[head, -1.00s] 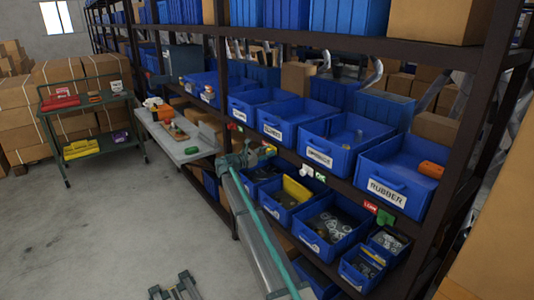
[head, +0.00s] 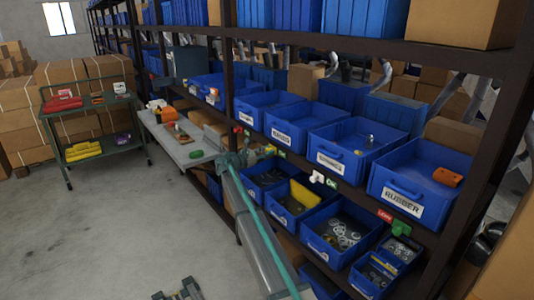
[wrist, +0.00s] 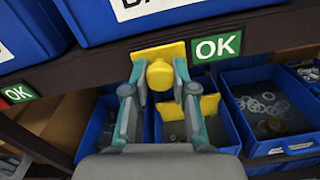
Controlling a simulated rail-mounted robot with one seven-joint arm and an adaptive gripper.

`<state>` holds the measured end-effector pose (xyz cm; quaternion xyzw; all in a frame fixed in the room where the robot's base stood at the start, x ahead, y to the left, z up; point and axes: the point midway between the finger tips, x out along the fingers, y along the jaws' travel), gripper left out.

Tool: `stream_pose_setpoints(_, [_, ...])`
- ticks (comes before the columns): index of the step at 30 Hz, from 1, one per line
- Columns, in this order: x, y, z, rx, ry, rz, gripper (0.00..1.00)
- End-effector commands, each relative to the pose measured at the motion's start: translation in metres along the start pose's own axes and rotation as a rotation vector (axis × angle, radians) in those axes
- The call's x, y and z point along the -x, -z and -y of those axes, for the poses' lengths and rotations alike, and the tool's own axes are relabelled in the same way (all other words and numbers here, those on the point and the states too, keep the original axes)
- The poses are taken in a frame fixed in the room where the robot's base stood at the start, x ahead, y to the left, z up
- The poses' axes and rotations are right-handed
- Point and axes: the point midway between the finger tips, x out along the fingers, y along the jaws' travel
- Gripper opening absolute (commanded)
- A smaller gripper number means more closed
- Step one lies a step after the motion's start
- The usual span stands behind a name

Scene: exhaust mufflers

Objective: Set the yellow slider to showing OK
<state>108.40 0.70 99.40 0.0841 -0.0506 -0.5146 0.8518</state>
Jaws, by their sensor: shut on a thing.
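The yellow slider (wrist: 158,52) is a flat plate with a rounded knob, on the dark shelf edge in the wrist view. A green OK label (wrist: 216,47) is uncovered directly to its right. No red label shows beside this slider; the plate covers the strip to the left of OK. My gripper (wrist: 159,70) is shut on the knob, one finger on each side. In the head view, my gripper (head: 250,158) is at the shelf edge, and the slider is small and partly hidden there.
Blue bins stand above the edge, including the one marked RUBBER (head: 403,198). Bins with metal rings (head: 342,234) and a yellow piece (wrist: 205,104) are below. A white slider (head: 317,177) is farther right. Open floor (head: 130,230) lies to the left.

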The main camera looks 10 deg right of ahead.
Motion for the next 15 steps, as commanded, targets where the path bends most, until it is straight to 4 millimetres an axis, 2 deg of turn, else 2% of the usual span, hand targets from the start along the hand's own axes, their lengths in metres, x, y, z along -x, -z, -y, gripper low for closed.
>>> stream_pose_setpoints(1, [0.0003,0.0000,-0.0070,0.000,-0.014,-0.001,0.00])
stream_pose_setpoints(5, [0.0004,-0.0002,-0.0081,-0.001,-0.016,-0.001,0.00])
stream_pose_setpoints(6, [0.0004,-0.0003,-0.0083,-0.001,-0.016,-0.001,0.27])
stream_pose_setpoints(9, [0.0004,-0.0003,-0.0083,-0.001,-0.016,-0.001,0.44])
stream_pose_setpoints(11, [0.0004,-0.0002,-0.0078,-0.001,-0.015,-0.001,0.52])
stream_pose_setpoints(15, [0.0004,-0.0001,-0.0065,0.000,-0.013,-0.001,0.52])
